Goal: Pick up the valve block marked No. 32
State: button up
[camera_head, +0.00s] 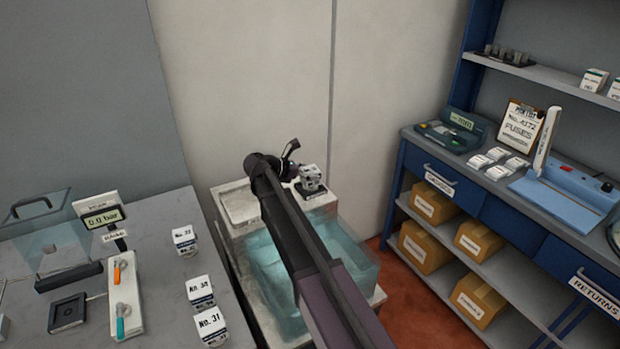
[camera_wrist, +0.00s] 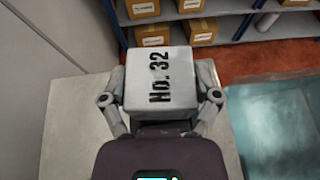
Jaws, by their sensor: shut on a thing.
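The valve block marked No. 32 (camera_wrist: 161,78) is a pale grey-white cube with black lettering on its top face. In the wrist view my gripper (camera_wrist: 160,100) has one finger on each side of it and is shut on it. In the head view the block (camera_head: 312,178) shows at the end of my arm, over the far end of the pale stand that holds the water tank. My gripper (camera_head: 298,172) is partly hidden there by my arm. Whether the block is clear of the surface beneath it, I cannot tell.
A clear tank of bluish water (camera_head: 350,262) is beside and below my arm. Other valve blocks, No. 30 (camera_head: 200,291) and No. 31 (camera_head: 210,326), stand on the grey bench (camera_head: 165,265) at left. A blue shelf unit (camera_head: 395,185) with cardboard boxes stands at right.

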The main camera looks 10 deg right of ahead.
aim_at(310, 169)
jog(key=shift+r, duration=0.15)
notch_tip(310, 169, up, 3)
jog(key=p, duration=0.3)
jog(key=shift+r+p, duration=0.1)
jog(key=shift+p, duration=0.2)
jog(key=shift+s+r, duration=0.25)
jog(key=s+r+p, duration=0.1)
jog(key=s, duration=1.4)
jog(key=shift+s, duration=0.25)
jog(key=shift+a, duration=0.1)
